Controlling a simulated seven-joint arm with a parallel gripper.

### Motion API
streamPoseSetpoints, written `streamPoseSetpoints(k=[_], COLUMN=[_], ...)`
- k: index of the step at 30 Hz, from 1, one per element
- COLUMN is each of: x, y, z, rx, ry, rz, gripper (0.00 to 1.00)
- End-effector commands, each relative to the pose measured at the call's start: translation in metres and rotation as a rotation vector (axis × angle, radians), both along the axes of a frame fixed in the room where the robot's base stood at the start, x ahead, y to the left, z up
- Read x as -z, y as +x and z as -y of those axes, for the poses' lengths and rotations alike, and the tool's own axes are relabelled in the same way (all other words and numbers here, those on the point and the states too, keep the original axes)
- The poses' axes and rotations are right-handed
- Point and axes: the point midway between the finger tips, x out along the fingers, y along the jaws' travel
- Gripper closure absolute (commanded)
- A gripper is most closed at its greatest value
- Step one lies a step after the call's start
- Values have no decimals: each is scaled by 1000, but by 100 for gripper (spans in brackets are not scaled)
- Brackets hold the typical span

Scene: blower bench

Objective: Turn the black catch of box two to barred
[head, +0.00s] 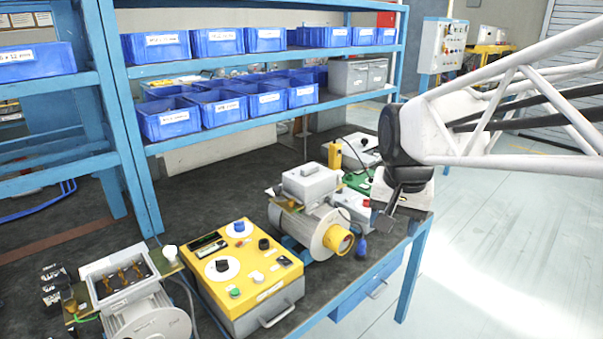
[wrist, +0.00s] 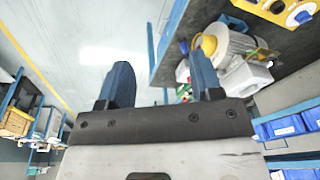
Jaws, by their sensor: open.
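I cannot make out which thing is box two, and no black catch with a readable label shows. A yellow-topped control box (head: 243,267) stands at the bench front, with black knobs, coloured buttons and a front handle. A motor with a closed grey box (head: 309,183) on top stands to its right. Another motor with an open grey box (head: 121,277) is at lower left. My gripper (head: 385,222) hangs near the bench's right end, right of the closed-box motor and apart from it. In the wrist view my gripper (wrist: 160,85) has its two dark fingers apart, with nothing between them.
The dark bench top (head: 215,190) has bare room behind the motors. Blue shelving with blue bins (head: 193,117) rises behind it. A small white device (head: 350,150) and a green board (head: 358,181) sit near my gripper. Open floor (head: 480,270) lies right.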

Motion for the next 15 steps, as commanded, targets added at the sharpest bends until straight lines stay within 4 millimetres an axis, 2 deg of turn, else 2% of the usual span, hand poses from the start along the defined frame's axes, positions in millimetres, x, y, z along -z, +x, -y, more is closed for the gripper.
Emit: streamPoseSetpoints(k=[1,15], x=[-2,-13], y=[13,125], z=[-5,-56], rx=[16,207], ry=[4,37], rz=[-6,-53], gripper=[41,41])
